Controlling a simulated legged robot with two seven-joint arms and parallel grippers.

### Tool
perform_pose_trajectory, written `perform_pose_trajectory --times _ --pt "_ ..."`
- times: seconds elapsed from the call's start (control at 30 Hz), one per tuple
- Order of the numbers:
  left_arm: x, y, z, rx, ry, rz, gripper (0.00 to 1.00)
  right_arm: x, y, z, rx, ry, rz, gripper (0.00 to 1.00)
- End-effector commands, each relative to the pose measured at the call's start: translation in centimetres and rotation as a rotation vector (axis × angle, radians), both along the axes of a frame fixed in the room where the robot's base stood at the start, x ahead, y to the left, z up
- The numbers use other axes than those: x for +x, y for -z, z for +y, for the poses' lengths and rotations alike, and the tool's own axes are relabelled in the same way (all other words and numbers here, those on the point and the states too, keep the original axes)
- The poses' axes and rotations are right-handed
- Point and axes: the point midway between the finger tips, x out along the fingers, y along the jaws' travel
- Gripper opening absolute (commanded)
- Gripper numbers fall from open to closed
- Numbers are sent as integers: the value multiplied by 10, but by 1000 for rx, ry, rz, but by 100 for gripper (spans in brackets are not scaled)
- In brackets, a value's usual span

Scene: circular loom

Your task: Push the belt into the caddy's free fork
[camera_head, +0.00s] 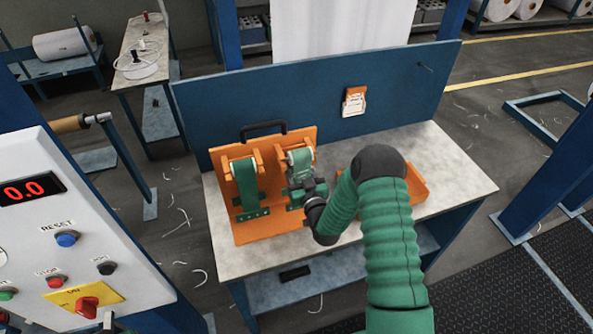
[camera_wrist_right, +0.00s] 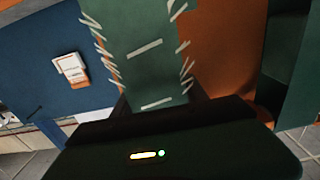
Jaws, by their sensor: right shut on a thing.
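The orange caddy (camera_head: 281,217) with a black handle stands on the left part of the worktable. A green belt (camera_head: 246,185) hangs in its left fork. My right gripper (camera_head: 298,181) is in front of the right fork and shut on another green belt (camera_head: 299,158). The upper loop of this held belt is at the right fork; I cannot tell whether it is seated. In the right wrist view the held belt (camera_wrist_right: 150,55), with white stitches along its edges, rises from the dark gripper body. The fingertips are hidden there. My left gripper is not in view.
An orange tray (camera_head: 416,187) lies right of the caddy, partly behind my right arm. The blue back panel (camera_head: 400,90) carries a tag holder (camera_head: 354,101). The table's right end (camera_head: 460,180) is clear. A control box (camera_head: 70,225) stands at the left.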

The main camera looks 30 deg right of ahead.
Motion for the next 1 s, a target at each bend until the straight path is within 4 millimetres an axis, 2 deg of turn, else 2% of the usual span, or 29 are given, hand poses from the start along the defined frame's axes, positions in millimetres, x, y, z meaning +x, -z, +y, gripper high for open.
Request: perform_pose_trajectory --times 0.5,0.8,0.83,1.0 --pt "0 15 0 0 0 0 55 25 0 -6 -1 1 -3 0" --pt "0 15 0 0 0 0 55 27 -1 -6 0 0 -1 0" --pt "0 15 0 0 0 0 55 27 -1 -6 0 0 -1 52" --pt "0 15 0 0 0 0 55 27 -1 -6 0 0 -1 74"
